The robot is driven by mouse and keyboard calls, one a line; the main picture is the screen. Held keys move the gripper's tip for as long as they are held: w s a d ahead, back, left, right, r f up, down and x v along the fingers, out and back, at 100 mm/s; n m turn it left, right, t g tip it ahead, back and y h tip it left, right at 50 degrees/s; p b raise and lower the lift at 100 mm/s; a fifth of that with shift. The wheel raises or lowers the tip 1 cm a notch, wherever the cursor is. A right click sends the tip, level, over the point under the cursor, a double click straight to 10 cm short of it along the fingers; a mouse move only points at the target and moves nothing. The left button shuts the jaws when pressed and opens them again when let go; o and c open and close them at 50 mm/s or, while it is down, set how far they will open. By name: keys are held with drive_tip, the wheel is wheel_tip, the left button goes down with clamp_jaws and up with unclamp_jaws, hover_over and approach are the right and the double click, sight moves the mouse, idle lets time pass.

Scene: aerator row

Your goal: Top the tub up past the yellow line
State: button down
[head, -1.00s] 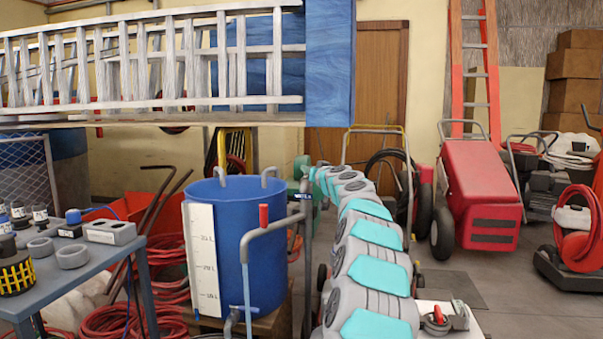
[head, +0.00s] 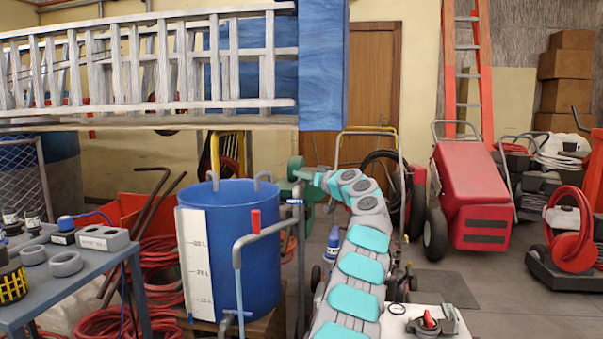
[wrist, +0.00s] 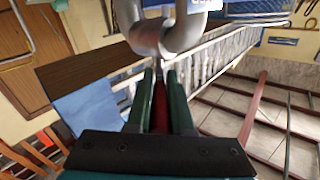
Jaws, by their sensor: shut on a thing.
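The blue tub (head: 262,255) stands upright on a low wooden stand, with a white litre scale (head: 194,262) on its left side. Its inside and water level are hidden by its wall, and I can make out no yellow line. My gripper (head: 299,173) is at the tub's right rear, by another grey upright pipe (head: 301,245). In the wrist view my green fingers (wrist: 160,100) are shut on a red handle (wrist: 159,108) just below a curved grey pipe (wrist: 168,32).
A grey table (head: 85,262) with rings and small fittings stands at left. Red hoses (head: 110,322) lie around the tub's stand. A ladder rack (head: 150,70) hangs above. A blue bottle (head: 334,243) and a red wheeled machine (head: 473,195) are at right.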

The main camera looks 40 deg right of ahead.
drive_tip(key=shift+r+n+y+p, duration=0.2)
drive_tip(key=shift+n+y+p, duration=0.3)
drive_tip(key=shift+y+p, duration=0.15)
idle(0.3)
drive_tip(key=c, duration=0.8)
unclamp_jaws()
drive_tip(key=shift+d+f, duration=0.1)
drive_tip(key=shift+f, duration=0.05)
drive_tip(key=s+d+b, duration=0.1)
drive_tip(key=s+b, duration=0.2)
drive_tip(key=s, duration=0.4)
drive_tip(key=shift+s, duration=0.35)
